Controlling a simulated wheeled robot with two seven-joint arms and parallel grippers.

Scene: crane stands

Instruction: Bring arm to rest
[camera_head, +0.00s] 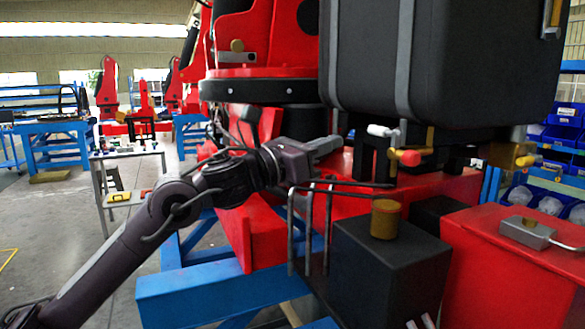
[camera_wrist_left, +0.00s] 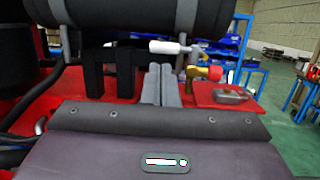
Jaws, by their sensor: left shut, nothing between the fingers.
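My left arm comes in from the lower left in the head view. Its gripper (camera_head: 325,146) points right, in front of the red crane body (camera_head: 262,185) and below the black tank (camera_head: 445,60). In the left wrist view the gripper's fingers (camera_wrist_left: 161,84) lie side by side, shut and empty. Just beyond them is a valve with a white handle and a red knob (camera_head: 405,157); the red knob also shows in the left wrist view (camera_wrist_left: 214,73). I cannot tell whether the fingertips touch anything.
Bent black pipes (camera_head: 311,225) stand just below the gripper. A black box with a brass cap (camera_head: 385,219) and a red box (camera_head: 500,262) are at the right. A blue stand (camera_head: 215,288) carries the crane. Open floor (camera_head: 95,235) lies at the left, near a small table (camera_head: 130,158).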

